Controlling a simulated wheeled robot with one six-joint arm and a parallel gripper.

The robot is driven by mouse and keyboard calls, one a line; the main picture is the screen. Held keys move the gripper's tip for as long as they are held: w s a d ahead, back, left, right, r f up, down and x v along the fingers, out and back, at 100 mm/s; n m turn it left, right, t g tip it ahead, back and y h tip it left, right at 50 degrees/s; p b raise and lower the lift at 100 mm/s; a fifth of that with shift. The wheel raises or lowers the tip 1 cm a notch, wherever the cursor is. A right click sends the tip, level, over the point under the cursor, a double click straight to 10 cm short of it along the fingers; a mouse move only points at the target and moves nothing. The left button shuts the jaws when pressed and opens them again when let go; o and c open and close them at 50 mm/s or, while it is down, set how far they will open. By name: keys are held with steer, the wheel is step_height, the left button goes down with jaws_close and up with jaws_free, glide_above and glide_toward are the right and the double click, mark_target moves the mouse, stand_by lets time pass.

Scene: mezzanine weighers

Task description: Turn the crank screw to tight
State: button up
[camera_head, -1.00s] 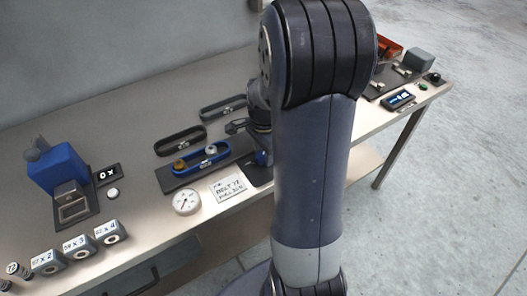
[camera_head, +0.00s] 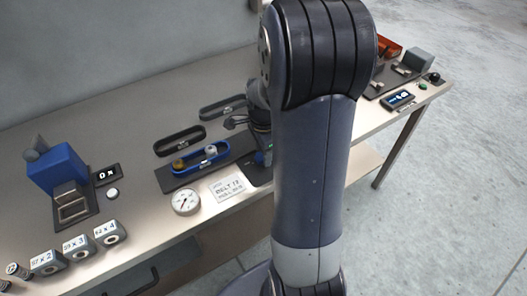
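A blue belt unit (camera_head: 213,160) with two pulleys, one brassy and one pale, sits on a dark base plate (camera_head: 180,183) near the bench's middle. A round white dial gauge (camera_head: 186,202) lies in front of it, beside a white card about the belt (camera_head: 229,187). My gripper (camera_head: 262,156) is at the right end of the belt unit, pointing down and mostly hidden behind my arm. Its fingertips are not clear, so I cannot tell what they touch. I cannot make out the crank screw; that end of the unit is covered by my wrist and arm.
Two dark spare belts (camera_head: 180,139) (camera_head: 222,107) lie behind the unit. A blue machine (camera_head: 58,170) with a small display (camera_head: 106,174) stands left, with labelled blocks (camera_head: 78,247) in front. A grey box (camera_head: 418,60) and another display (camera_head: 398,100) are at right.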

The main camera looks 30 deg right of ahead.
steer(key=shift+o, duration=0.6)
step_height(320, 180, up, 11)
steer(key=shift+f, duration=0.15)
step_height(320, 180, down, 11)
steer(key=shift+r, duration=0.1)
stand_by(0.6)
stand_by(0.3)
